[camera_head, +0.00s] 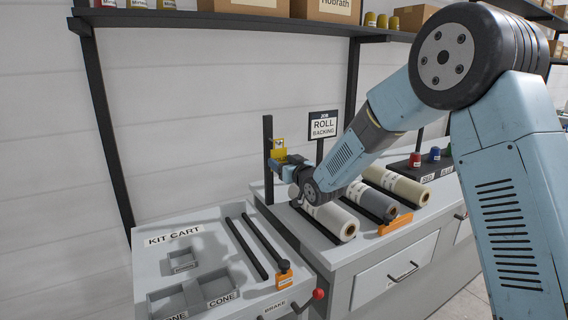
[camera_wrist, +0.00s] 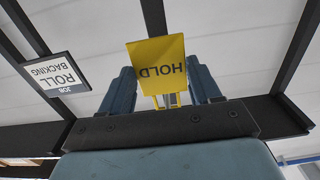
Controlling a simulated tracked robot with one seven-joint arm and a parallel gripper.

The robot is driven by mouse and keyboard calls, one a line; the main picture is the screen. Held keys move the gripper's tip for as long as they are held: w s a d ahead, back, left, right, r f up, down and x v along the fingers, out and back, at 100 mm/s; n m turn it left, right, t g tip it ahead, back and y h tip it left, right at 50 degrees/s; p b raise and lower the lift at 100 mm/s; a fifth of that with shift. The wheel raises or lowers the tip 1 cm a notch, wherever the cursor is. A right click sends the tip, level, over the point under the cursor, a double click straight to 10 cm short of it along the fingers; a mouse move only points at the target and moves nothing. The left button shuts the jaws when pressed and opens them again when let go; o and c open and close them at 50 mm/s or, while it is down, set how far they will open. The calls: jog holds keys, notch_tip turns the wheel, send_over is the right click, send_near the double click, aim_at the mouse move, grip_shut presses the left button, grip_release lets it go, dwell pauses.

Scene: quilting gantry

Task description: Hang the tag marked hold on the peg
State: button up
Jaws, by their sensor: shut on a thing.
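The yellow tag marked HOLD (camera_wrist: 158,66) stands between the two fingers of my gripper (camera_wrist: 163,84) in the wrist view, its lettering upside down there. My gripper is shut on it. In the head view the yellow tag (camera_head: 278,154) shows small at the tip of my gripper (camera_head: 279,162), beside a dark upright post (camera_head: 268,135). In the wrist view the dark post (camera_wrist: 154,18) runs up behind the tag. I cannot make out the peg clearly, nor whether the tag touches it.
A sign reading JOB ROLL BACKING (camera_head: 323,125) stands right of the post. Rolls, including a white one (camera_head: 335,222), lie on the bench below my arm. The kit cart (camera_head: 150,262) with trays and dark rods is at front left. A shelf (camera_head: 230,22) runs overhead.

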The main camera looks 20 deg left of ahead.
jog(key=shift+w+a+f, duration=0.15)
jog(key=shift+a+f, duration=0.05)
jog(key=shift+f, duration=0.1)
dwell(0.6)
jog(key=o, duration=1.1)
